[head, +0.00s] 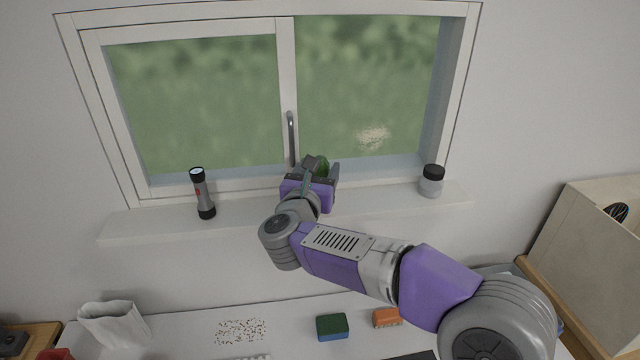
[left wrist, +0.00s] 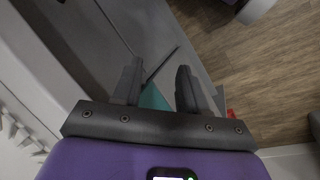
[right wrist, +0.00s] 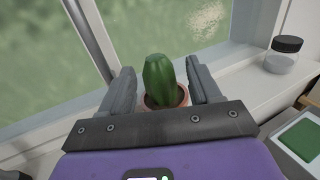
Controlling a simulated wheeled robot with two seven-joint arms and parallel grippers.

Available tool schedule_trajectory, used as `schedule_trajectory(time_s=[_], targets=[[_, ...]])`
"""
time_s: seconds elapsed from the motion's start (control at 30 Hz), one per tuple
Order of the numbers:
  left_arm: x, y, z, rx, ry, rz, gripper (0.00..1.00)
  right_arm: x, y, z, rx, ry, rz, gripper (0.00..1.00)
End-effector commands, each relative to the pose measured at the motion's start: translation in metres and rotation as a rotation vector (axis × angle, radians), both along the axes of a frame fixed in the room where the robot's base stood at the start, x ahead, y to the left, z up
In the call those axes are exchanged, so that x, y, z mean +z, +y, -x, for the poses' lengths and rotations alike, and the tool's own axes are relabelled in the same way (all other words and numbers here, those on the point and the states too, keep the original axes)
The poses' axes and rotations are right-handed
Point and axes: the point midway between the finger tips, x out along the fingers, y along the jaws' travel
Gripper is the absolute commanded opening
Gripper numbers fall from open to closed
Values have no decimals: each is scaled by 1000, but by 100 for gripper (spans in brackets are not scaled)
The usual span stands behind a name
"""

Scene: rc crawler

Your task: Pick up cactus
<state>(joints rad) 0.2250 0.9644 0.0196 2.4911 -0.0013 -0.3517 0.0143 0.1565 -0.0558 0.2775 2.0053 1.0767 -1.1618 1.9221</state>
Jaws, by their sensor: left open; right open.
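The cactus (right wrist: 159,75) is green and ribbed and stands in a terracotta pot (right wrist: 181,96) on the window sill. In the right wrist view it is between the two open fingers of my right gripper (right wrist: 160,88), with the lower pot hidden by the gripper body. In the head view only a bit of the green cactus (head: 322,165) shows past my right gripper (head: 321,168), which is at the sill. I cannot tell whether the fingers touch the pot. My left gripper (left wrist: 157,88) is open and empty, away from the sill.
On the sill (head: 150,220), a flashlight (head: 202,193) stands at the left and a dark-lidded jar (head: 432,181) at the right. The window handle (head: 291,138) is just behind the gripper. Below are a sponge (head: 332,326), an orange brush (head: 386,317) and a white bag (head: 113,322).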

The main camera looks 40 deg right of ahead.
Motion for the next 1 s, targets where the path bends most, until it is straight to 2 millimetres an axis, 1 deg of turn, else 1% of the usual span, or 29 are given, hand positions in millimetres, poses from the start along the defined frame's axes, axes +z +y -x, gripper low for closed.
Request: schedule_trajectory(time_s=[0.07,0.2,0.4,0.43,0.83,1.0], targets=[[8,0,0,0,0,0,43,1,-11,-9,-3,5,0,63],[10,0,0,0,-1,0,43,1,-24,-20,-1,3,0,63],[10,0,0,0,-1,0,43,0,-25,-21,1,2,1,63],[10,0,0,0,-1,0,43,0,-25,-21,1,2,1,61],[10,0,0,0,-1,0,43,0,-25,-21,1,3,1,0],[10,0,0,0,-1,0,43,0,-25,-21,1,2,3,0]])
